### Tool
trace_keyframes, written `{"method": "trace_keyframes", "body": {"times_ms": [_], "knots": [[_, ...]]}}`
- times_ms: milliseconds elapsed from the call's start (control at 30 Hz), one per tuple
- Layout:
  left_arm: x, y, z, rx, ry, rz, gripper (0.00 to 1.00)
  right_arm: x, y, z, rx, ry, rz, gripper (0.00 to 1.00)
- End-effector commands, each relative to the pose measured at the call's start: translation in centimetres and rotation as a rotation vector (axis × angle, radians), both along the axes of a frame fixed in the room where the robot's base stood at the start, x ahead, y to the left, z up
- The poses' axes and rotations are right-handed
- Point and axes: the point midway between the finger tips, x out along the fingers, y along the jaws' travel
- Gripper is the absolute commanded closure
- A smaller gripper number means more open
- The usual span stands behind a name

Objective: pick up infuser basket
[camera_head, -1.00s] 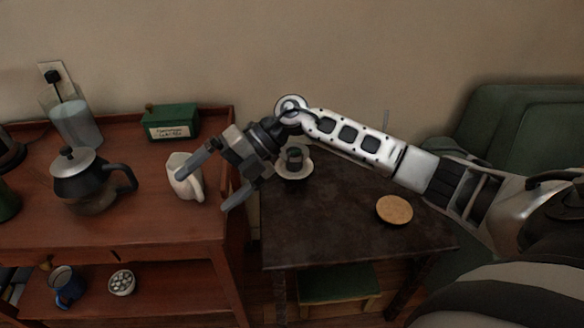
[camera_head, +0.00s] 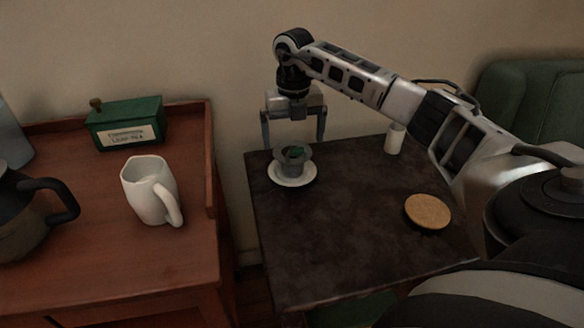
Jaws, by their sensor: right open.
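The infuser basket (camera_head: 293,158) looks like a small grey vessel with a flared rim and something dark green inside. It sits upright on a white saucer (camera_head: 292,181) at the far left corner of the dark table; whether a cup is under it I cannot tell. My right gripper (camera_head: 293,142) points down with its two fingers wide apart. It is open and empty, above or just behind the basket, one finger to each side in the picture. Contact with the basket does not show. My left gripper is out of view.
A round cork mat (camera_head: 428,211) and a small white cylinder (camera_head: 395,138) are on the dark table (camera_head: 340,240). On the wooden cabinet at left stand a white pitcher (camera_head: 148,190), a green box (camera_head: 126,124) and a dark-handled pot (camera_head: 25,215). The table's middle is clear.

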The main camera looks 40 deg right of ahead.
Motion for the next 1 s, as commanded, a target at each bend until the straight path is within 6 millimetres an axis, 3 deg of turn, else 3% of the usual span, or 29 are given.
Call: {"method": "trace_keyframes", "body": {"times_ms": [333,467,600,833,867,1000], "knots": [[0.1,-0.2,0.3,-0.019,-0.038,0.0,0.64,0.0,0.1,-2.8,0.001,0.0,0.001,0.0],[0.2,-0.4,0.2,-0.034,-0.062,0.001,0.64,0.1,0.2,-4.8,0.001,0.0,0.002,0.0],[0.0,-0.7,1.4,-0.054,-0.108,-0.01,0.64,0.1,0.2,-6.6,0.002,-0.001,0.002,0.0],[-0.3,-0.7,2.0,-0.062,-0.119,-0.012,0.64,0.1,0.2,-6.8,0.001,-0.002,0.002,0.0],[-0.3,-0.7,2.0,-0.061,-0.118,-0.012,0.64,0.1,0.2,-6.8,0.001,-0.002,0.002,0.03],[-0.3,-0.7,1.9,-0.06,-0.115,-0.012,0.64,0.1,0.2,-6.8,0.001,-0.002,0.002,0.41]]}}
